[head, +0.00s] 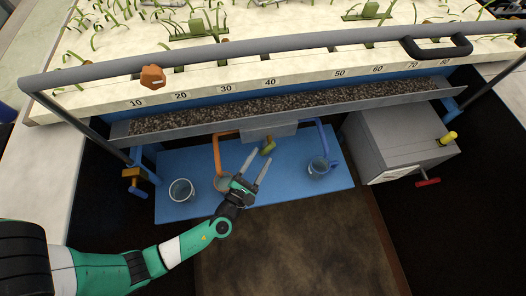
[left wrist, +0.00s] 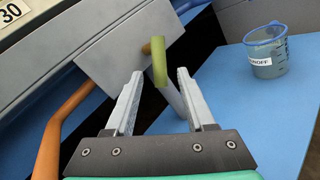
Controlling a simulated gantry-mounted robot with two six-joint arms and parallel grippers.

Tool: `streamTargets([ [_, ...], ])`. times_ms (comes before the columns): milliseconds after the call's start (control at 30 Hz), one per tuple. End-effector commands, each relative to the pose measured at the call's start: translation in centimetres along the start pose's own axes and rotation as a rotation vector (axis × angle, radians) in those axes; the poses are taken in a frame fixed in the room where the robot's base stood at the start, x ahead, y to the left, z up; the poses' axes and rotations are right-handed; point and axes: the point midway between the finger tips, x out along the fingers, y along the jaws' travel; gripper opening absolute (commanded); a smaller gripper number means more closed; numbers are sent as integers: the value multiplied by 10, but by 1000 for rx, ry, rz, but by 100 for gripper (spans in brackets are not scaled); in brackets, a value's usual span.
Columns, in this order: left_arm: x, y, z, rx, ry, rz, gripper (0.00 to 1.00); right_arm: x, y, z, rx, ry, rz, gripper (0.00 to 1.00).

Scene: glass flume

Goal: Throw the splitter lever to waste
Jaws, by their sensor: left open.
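The splitter lever, a yellow-green handle (head: 268,147), stands at the front of the grey splitter box (head: 284,130) under the trough's middle. An orange pipe (head: 216,150) leaves the box on the left and a blue pipe (head: 324,138) on the right. My left gripper (head: 260,155) is open and empty just in front of the lever. In the left wrist view the lever (left wrist: 159,62) shows between the open fingertips, seemingly a little beyond them; I cannot tell whether they touch. My right gripper is not in view.
A grey cabinet (head: 395,140) with yellow and red handles stands right. The gravel trough (head: 290,101) runs above.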

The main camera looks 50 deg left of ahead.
Motion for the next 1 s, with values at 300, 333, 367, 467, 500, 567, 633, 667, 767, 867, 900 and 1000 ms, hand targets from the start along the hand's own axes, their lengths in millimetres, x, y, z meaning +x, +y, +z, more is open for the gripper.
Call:
streamTargets([
  [300,25,0,0,-1,1,-2,55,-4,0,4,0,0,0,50],
  [333,25,0,0,-1,1,-2,55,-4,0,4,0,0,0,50],
  [367,25,0,0,-1,1,-2,55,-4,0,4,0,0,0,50],
  [467,24,0,0,-1,1,-2,55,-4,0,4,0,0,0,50],
  [500,24,0,0,-1,1,-2,47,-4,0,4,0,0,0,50],
  [567,24,0,0,-1,1,-2,36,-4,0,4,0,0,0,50],
  [633,24,0,0,-1,1,-2,24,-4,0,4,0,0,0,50],
  [667,24,0,0,-1,1,-1,18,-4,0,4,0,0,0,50],
  [767,24,0,0,-1,1,-1,0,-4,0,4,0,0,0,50],
  [867,24,0,0,-1,1,-1,0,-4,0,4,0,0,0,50],
  [900,24,0,0,-1,1,-1,0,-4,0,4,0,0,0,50],
  [1000,24,-1,0,-2,0,-1,0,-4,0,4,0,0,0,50],
])
